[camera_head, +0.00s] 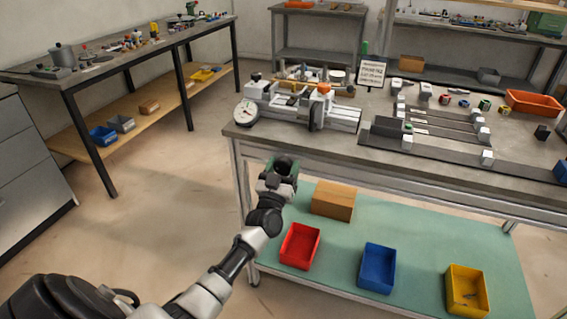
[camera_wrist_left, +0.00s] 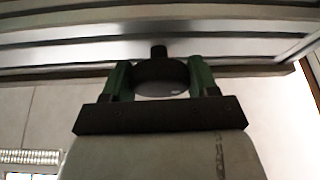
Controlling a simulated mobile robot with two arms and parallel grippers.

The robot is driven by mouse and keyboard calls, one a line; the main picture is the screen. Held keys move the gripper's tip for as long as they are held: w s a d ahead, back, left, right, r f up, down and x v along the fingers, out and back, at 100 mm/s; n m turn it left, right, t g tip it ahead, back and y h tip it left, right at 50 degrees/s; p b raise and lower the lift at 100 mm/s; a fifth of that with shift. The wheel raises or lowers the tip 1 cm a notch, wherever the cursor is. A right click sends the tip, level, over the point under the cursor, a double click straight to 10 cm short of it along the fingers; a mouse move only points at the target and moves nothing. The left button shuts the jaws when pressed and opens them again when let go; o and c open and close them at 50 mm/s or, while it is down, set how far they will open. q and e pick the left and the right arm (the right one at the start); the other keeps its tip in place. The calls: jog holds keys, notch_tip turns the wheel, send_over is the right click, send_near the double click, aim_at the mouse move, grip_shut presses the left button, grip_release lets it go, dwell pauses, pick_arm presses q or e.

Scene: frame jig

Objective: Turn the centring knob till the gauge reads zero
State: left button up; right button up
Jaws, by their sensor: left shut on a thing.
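The centring knob (camera_head: 284,163) is a dark round knob below the front edge of the workbench, near its left end. In the left wrist view the knob (camera_wrist_left: 162,78) sits on a short dark shaft against a pale metal rail. My left gripper (camera_head: 281,170) is shut on the knob, with one green finger at each side; the gripper (camera_wrist_left: 160,82) fills the middle of the wrist view. The gauge (camera_head: 246,112) is a round white dial at the left end of the frame jig (camera_head: 332,113) on the bench top. Its needle is too small to read. My right gripper is not in view.
The workbench (camera_head: 300,142) has small parts and a sign (camera_head: 371,73) on top. Below, a green shelf (camera_head: 335,240) holds a cardboard box (camera_head: 333,201) and red (camera_head: 299,246), blue (camera_head: 377,268) and yellow (camera_head: 467,290) bins. The floor at left is clear.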

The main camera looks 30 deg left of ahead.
pick_arm(q)
jog(key=n+g+y+p, duration=0.1)
jog(key=n+y+p, duration=0.1)
jog(key=n, duration=0.3)
jog(key=shift+d+n+y, duration=0.1)
jog(key=shift+n+y, duration=0.2)
jog(key=shift+y, duration=0.1)
jog(key=shift+n+g+y, duration=0.3)
jog(key=shift+n, duration=0.4)
jog(key=n+g+y+p, duration=0.1)
jog(key=n+p, duration=0.1)
jog(key=n, duration=0.2)
jog(key=shift+g, duration=0.4)
jog(key=shift+n+g+y+p, duration=0.5)
jog(key=shift+n+p, duration=0.4)
jog(key=shift+n, duration=0.9)
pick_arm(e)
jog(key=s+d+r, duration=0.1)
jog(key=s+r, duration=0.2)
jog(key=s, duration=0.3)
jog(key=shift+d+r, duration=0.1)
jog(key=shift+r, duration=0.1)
pick_arm(q)
jog(key=o, duration=0.9)
